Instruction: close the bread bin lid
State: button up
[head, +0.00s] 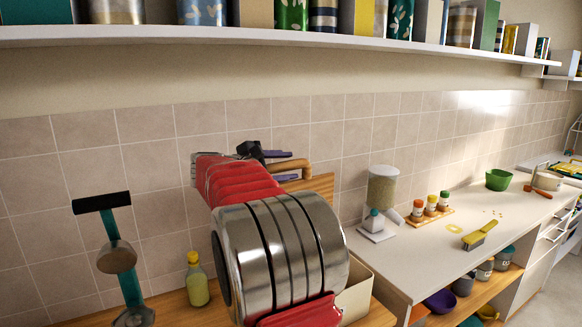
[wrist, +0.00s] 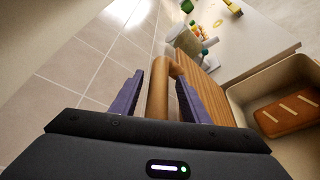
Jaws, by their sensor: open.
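The bread bin (head: 357,294) is a cream, open-topped box, mostly hidden behind my arm in the head view. In the wrist view its rim (wrist: 238,98) shows at the right, with a brown loaf (wrist: 288,112) inside. Its wooden lid (wrist: 207,84) stands raised at the bin's wall side, so the bin is open. A sliver of the lid (head: 311,184) shows behind my arm. My gripper (head: 282,163) has its purple fingers apart. The lid's tan handle (wrist: 157,88) lies between the fingers, with a gap at the left finger; contact at the right finger is unclear.
A tiled wall stands close behind the gripper, and a long shelf (head: 290,36) with tins runs overhead. A bottle (head: 197,281) stands left of my arm. A grain dispenser (head: 381,190) and spice jars (head: 431,205) stand on the white counter (head: 405,262) to the right.

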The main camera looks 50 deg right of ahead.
jog(key=shift+x, duration=0.85)
jog(key=shift+c, duration=0.2)
grip_shut()
jog(key=shift+s+d, duration=0.1)
jog(key=shift+d, duration=0.05)
jog(key=shift+s, duration=0.1)
